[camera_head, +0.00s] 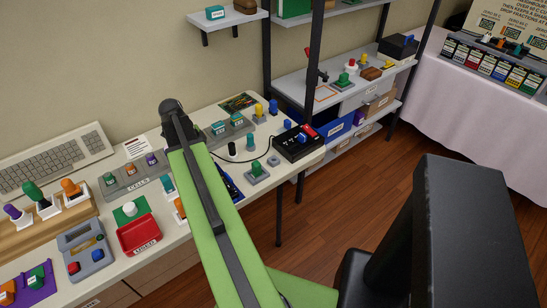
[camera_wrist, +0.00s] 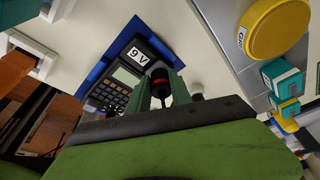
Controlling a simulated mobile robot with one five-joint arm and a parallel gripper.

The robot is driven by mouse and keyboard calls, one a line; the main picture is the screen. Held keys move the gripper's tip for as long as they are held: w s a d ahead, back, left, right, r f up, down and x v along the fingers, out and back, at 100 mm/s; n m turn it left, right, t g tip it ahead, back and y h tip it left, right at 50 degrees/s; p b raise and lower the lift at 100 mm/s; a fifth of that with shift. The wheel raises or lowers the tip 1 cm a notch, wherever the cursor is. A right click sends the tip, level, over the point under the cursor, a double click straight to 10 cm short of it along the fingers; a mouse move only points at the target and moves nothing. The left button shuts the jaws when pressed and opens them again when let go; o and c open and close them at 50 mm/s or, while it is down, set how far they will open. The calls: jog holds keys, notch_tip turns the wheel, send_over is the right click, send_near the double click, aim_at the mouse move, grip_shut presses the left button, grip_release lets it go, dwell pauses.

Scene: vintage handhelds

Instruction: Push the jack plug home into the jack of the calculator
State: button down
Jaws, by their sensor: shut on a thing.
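The calculator (camera_wrist: 116,92) is dark with rows of grey keys and a white "9 V" label (camera_wrist: 137,57). It lies on a blue base (camera_wrist: 99,71) in the wrist view. My gripper (camera_wrist: 160,80) has its two green fingers shut on the jack plug (camera_wrist: 160,87), which is black with a red band. The plug is at the calculator's right side in that view, near the label. The jack is hidden, so I cannot tell how far the plug is in. In the head view my green arm hides the gripper and most of the calculator's place; a blue edge (camera_head: 232,187) shows beside it.
In the wrist view a yellow round knob (camera_wrist: 275,28) and teal blocks (camera_wrist: 283,80) stand at the right. In the head view a red tray (camera_head: 139,235), a grey handheld (camera_head: 86,250) and a black box with a red switch (camera_head: 299,142) crowd the table.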

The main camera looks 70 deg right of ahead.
jog(key=shift+f, duration=0.15)
jog(key=c, duration=1.1)
grip_release()
jog(key=shift+c, duration=1.3)
notch_tip(320, 180, up, 7)
jog(key=p, duration=0.7)
